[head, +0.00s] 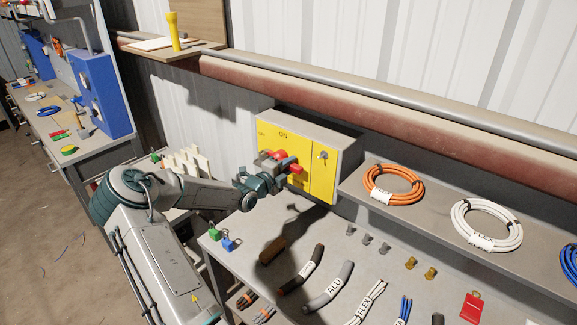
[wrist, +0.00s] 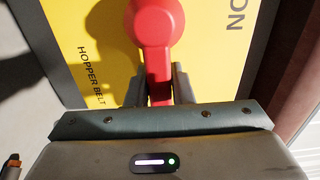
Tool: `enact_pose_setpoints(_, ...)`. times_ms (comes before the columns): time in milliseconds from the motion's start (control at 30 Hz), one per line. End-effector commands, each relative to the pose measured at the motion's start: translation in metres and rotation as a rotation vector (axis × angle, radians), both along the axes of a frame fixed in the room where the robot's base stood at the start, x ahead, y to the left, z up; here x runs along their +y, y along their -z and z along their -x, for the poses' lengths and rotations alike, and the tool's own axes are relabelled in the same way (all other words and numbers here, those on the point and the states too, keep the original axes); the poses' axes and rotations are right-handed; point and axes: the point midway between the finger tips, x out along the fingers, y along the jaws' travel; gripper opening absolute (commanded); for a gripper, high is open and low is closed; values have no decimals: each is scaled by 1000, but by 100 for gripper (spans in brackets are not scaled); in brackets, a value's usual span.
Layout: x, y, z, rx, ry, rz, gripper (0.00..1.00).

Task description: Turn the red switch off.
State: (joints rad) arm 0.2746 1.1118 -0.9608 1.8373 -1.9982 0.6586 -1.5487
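The red switch (head: 296,169) is a rotary handle on the yellow panel (head: 318,177) of a grey box on the wall. "ON" is printed above it; a small mark at the panel's upper left is too small to read. In the head view the handle's end points right. My gripper (head: 278,165) is at the switch and covers part of it. In the wrist view the red switch (wrist: 156,28) has a round hub, and its lever runs down between the two fingers of my gripper (wrist: 160,88). They lie close against both sides. "HOPPER BELT" shows beside it.
A small toggle (head: 322,155) is on the panel's right part. A shelf (head: 425,212) with an orange coil (head: 393,185) and a white coil (head: 487,226) extends to the right. A pipe (head: 400,112) runs above.

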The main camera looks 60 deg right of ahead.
Motion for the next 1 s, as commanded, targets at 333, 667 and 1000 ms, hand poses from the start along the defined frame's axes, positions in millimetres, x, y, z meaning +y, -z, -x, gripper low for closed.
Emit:
enact_pose_setpoints(333, -1, 0, 1, 0, 2, 1, 42)
enact_pose_setpoints(667, 36, 2, -10, -2, -3, 0, 42)
enact_pose_setpoints(1000, 102, 1, -26, -2, -4, 0, 42)
